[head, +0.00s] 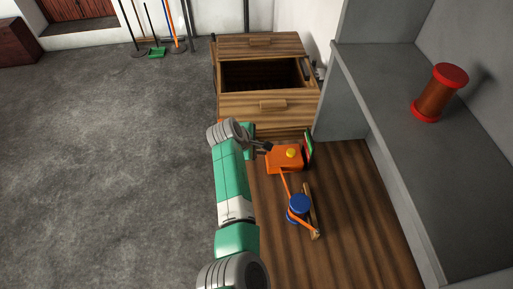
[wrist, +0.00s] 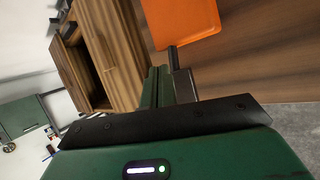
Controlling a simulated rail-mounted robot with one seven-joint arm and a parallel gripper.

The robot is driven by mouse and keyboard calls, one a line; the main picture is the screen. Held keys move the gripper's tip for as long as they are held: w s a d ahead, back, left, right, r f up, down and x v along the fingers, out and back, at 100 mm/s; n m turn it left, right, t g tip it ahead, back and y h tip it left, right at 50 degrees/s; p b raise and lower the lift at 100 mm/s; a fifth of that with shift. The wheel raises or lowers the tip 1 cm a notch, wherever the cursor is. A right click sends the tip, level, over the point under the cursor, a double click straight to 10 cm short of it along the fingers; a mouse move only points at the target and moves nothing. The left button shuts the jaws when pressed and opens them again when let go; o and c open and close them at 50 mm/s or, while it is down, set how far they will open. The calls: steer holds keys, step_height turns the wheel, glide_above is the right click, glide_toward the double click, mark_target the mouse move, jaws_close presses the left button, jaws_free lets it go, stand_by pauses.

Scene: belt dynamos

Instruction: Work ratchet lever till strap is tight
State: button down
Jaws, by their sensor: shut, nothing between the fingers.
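An orange box (head: 284,161) with a yellow knob (head: 291,153) sits on the wooden surface; part of the orange body also shows in the wrist view (wrist: 180,22). An orange strap (head: 286,187) runs from it to a blue drum (head: 299,204). A brown bar (head: 309,200) lies beside the drum, and a small tan end piece (head: 315,234) is at the strap's near end. I cannot tell which part is the ratchet lever. My gripper (head: 266,147) is shut and empty at the box's upper left; in the wrist view its dark tip (wrist: 173,58) is close to the orange body.
A wooden drawer cabinet (head: 262,106) with an open compartment stands behind the box. A green and red panel (head: 308,149) stands at the box's right. A grey shelf (head: 400,120) at right carries a red-ended spool (head: 439,93). The wood in front is clear.

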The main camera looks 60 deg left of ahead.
steer(key=r+p, duration=0.2)
steer(key=w+r+p, duration=0.1)
steer(key=r+p, duration=0.1)
steer(key=r, duration=0.1)
steer(key=shift+w+d, duration=0.1)
steer(key=shift+d, duration=0.1)
steer(key=shift+f, duration=0.1)
stand_by(1.5)
